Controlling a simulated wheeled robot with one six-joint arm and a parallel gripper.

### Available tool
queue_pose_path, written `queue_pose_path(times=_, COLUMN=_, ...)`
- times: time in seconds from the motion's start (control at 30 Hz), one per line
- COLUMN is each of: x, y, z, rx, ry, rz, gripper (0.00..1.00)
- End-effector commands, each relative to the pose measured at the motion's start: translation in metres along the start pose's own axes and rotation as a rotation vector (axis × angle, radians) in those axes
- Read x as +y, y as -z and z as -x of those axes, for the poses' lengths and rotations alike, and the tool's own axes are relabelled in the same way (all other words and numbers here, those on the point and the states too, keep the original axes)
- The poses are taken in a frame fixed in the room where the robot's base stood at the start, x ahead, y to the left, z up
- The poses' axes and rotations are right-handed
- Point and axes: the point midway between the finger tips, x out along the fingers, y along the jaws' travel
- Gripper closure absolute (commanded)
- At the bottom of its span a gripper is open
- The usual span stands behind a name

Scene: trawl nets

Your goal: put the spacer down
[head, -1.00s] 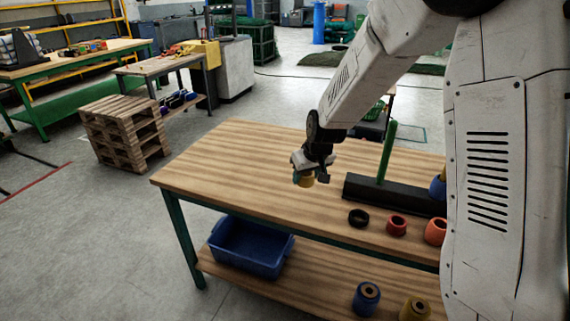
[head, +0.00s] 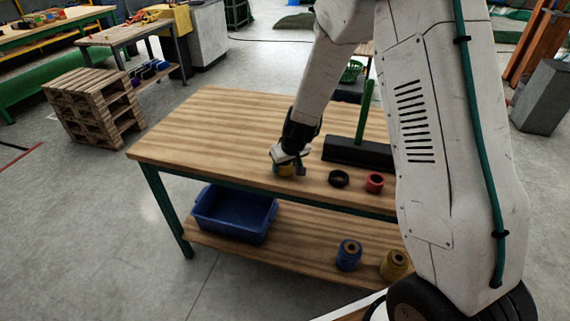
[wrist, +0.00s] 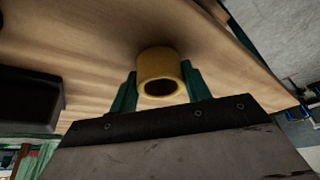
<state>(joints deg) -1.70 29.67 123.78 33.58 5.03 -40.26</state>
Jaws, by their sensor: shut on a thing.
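The spacer is a short yellow ring (head: 284,170) with a dark bore. My gripper (head: 288,160) is shut on it, low over the front part of the wooden bench top (head: 210,115). In the wrist view the spacer (wrist: 158,65) sits between the two green fingers of my gripper (wrist: 160,82), its open end facing the camera. The wood is close behind it. I cannot tell whether the spacer touches the bench.
A black ring (head: 339,178) and a red ring (head: 374,183) stand to the right. Behind them is a dark block (head: 350,152) with a green post (head: 365,112). The bench top to the left is clear. A blue bin (head: 232,217) and spools (head: 348,255) sit on the lower shelf.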

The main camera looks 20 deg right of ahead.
Motion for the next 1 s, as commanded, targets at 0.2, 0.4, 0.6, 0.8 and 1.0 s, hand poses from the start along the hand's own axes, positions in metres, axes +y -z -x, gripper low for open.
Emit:
queue_pose_path(times=0.2, x=0.000, y=-0.001, z=-0.003, rx=0.000, ry=0.001, rz=0.000, gripper=0.35)
queue_pose_path(times=0.4, x=0.000, y=-0.001, z=-0.002, rx=0.000, ry=0.001, rz=0.000, gripper=0.31)
queue_pose_path(times=0.6, x=0.000, y=0.000, z=-0.001, rx=0.000, ry=0.001, rz=0.000, gripper=0.31)
queue_pose_path(times=0.8, x=0.000, y=0.001, z=0.025, rx=0.004, ry=0.001, rz=0.002, gripper=0.31)
queue_pose_path(times=1.0, x=0.000, y=0.001, z=0.068, rx=0.005, ry=0.000, rz=0.001, gripper=0.31)
